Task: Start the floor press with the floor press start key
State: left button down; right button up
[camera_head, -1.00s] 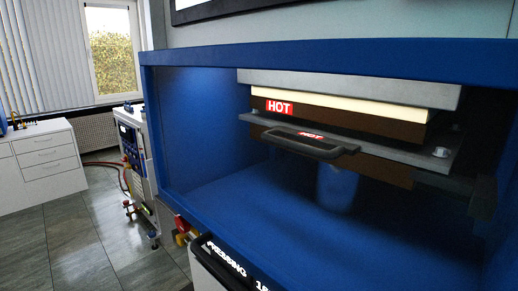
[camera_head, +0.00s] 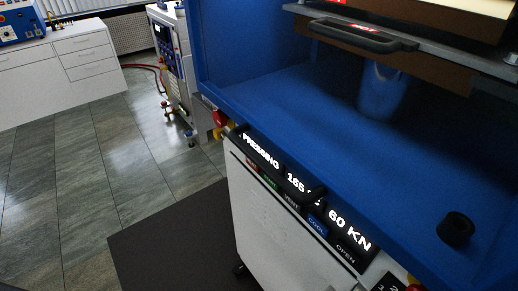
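The floor press (camera_head: 300,95) is a blue open-fronted housing at the right, with a dark-handled platen (camera_head: 362,35) inside it. Its front panel carries lit displays reading PRESSING (camera_head: 261,152), 165 and 60 KN (camera_head: 349,229). Below them is a slanted row of keys: a red key (camera_head: 251,164), a green key (camera_head: 270,182), a VENT key (camera_head: 292,201), a blue COOL key (camera_head: 317,226) and an OPEN key (camera_head: 346,253). The labels on the red and green keys are too small to read surely. A dark piece partly covers the 165 display. Neither gripper is in view.
A black knob-like part (camera_head: 457,228) sits on the blue housing floor. A red and yellow button (camera_head: 219,120) is at the housing's left corner. A second machine (camera_head: 172,60) and white drawers (camera_head: 65,60) stand behind. Tiled floor and a dark mat (camera_head: 165,240) are clear at left.

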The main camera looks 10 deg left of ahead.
aim_at(299, 209)
jog(key=k+j, duration=0.2)
jog(key=k, duration=0.2)
jog(key=k+j, duration=0.2)
jog(key=k, duration=0.25)
